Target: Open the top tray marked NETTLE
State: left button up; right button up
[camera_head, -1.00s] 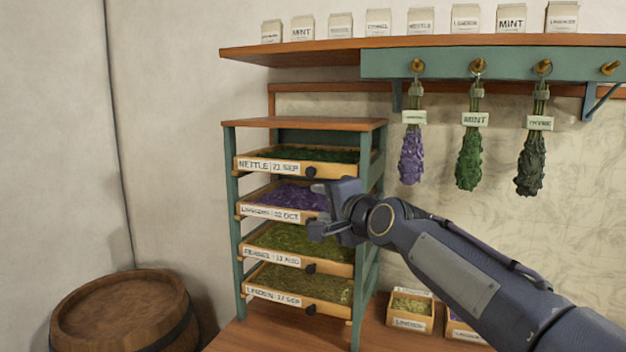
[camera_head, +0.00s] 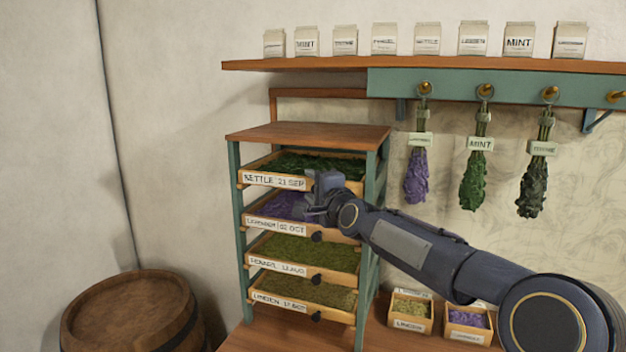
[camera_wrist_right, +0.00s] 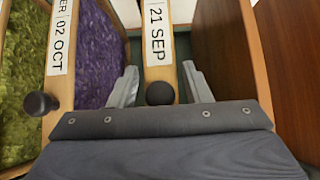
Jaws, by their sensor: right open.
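The top tray marked NETTLE (camera_head: 272,181) sits in the upper slot of a green-legged drying rack, with dark green leaves inside and a label reading 21 SEP. Its front also shows in the right wrist view (camera_wrist_right: 158,60). My right gripper (camera_head: 316,190) is at the right part of the tray front. In the right wrist view its two open fingers (camera_wrist_right: 160,88) stand on either side of the round black knob (camera_wrist_right: 160,93), with gaps between fingers and knob. In the head view the gripper hides the knob. My left gripper is not in view.
Below are the lavender tray (camera_head: 275,225) and two more trays with green herbs. The rack's wooden top (camera_head: 310,135) is close above the gripper. Herb bundles hang at the right. A barrel (camera_head: 130,310) stands at the lower left.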

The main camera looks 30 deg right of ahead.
grip_shut()
jog(key=shift+s+a, duration=0.1)
jog(key=shift+a, duration=0.05)
